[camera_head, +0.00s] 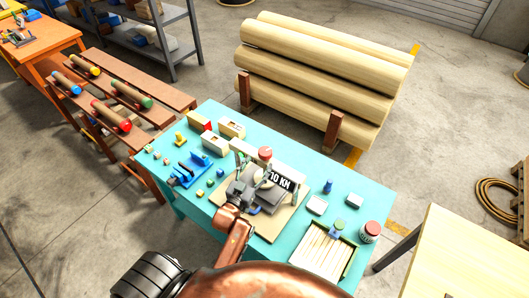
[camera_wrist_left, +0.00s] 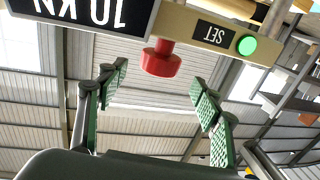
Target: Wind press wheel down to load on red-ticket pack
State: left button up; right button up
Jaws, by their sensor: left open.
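The press (camera_head: 290,172) stands on the teal table with a black "10 KN" sign (camera_head: 281,180) on its frame. A red round knob (camera_head: 265,152), which looks like the press wheel, sits on top of the beam. In the left wrist view the red wheel (camera_wrist_left: 161,62) shows just beyond my fingertips, with a gap between. My left gripper (camera_head: 260,182) is open and empty in front of the press; its two green-padded fingers (camera_wrist_left: 157,84) are spread. Grey plates (camera_head: 268,198) lie under the beam, partly hidden by my gripper. I cannot tell which pack has a red ticket.
A "SET" label (camera_wrist_left: 212,33) and a lit green lamp (camera_wrist_left: 246,45) are on the beam. A blue fixture (camera_head: 189,170) is at left; a tray of strips (camera_head: 322,249) and a red-lidded jar (camera_head: 370,231) are at right.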

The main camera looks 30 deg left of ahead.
aim_at(262, 157)
pick_arm(q)
jog(key=w, duration=0.4)
jog(key=w+p, duration=0.1)
jog(key=w, duration=0.2)
jog(key=shift+w+a, duration=0.1)
jog(key=shift+a, duration=0.3)
jog(key=c, duration=1.2)
